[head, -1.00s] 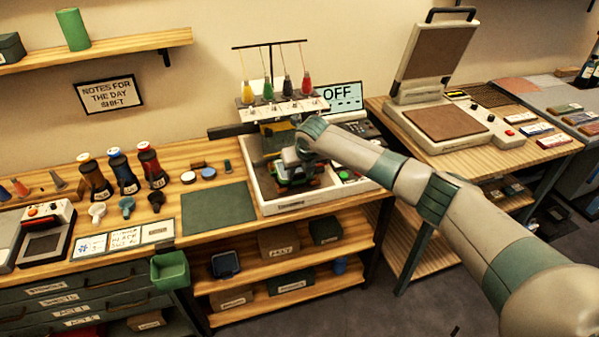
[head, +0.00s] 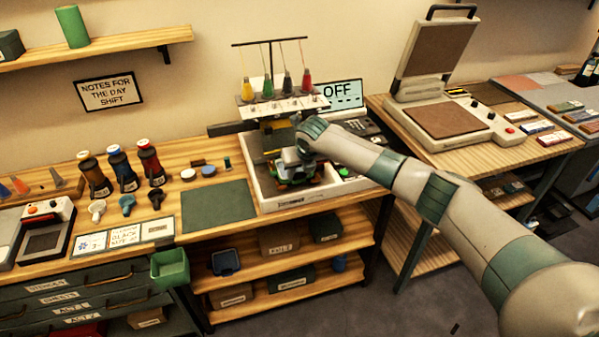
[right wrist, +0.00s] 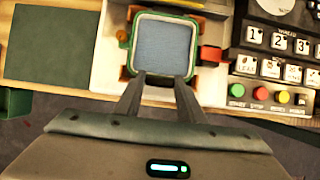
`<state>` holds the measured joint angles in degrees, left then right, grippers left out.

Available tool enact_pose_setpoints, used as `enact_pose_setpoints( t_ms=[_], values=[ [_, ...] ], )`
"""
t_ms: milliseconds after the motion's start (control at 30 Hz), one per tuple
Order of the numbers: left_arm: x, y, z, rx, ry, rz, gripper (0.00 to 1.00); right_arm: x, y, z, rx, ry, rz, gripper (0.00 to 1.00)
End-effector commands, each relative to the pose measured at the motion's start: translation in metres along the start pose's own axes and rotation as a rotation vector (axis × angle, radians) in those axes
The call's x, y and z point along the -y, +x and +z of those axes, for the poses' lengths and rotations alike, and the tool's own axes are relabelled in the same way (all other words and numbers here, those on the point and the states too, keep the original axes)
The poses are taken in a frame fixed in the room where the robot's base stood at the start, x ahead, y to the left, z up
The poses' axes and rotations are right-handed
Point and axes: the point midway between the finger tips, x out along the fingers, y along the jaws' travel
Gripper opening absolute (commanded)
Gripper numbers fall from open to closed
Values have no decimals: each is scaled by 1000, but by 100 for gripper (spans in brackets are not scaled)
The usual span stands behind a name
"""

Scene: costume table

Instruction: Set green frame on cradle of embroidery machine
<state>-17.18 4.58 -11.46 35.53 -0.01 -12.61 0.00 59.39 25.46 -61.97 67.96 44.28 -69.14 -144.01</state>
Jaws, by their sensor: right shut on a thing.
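The green frame (right wrist: 163,46), a square with blue cloth inside, shows in the right wrist view. My right gripper (right wrist: 162,84) is shut on its near edge. Orange corner pieces of the cradle (right wrist: 126,73) show around the frame, which lies over or in it; I cannot tell whether it is fully seated. In the head view the embroidery machine (head: 284,108) stands on the bench with its thread cones on top. My right gripper (head: 292,157) reaches in beneath its needle head and partly hides frame and cradle. My left gripper is not in view.
A red clip (right wrist: 211,54) sits right of the frame, beside the control panel (right wrist: 275,60). The white machine tray (head: 290,204) has a raised rim. A green mat (head: 218,207) lies clear to the left. A heat press (head: 440,115) stands on the right table.

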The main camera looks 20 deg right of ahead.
Motion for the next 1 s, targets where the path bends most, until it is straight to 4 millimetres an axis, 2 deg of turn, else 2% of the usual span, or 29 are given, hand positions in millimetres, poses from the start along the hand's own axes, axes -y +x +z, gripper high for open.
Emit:
enact_pose_setpoints(
  t_ms=[767, 800, 867, 1000],
  values=[
    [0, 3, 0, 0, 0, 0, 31, 0, 7, -4, 0, 0, 0, 16],
    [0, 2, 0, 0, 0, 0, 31, 0, 7, -4, 0, 0, 0, 43],
    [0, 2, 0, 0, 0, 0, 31, 0, 7, -4, 0, 0, 0, 57],
    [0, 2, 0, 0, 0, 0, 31, 0, 7, -3, 0, 0, 0, 57]
  ],
)
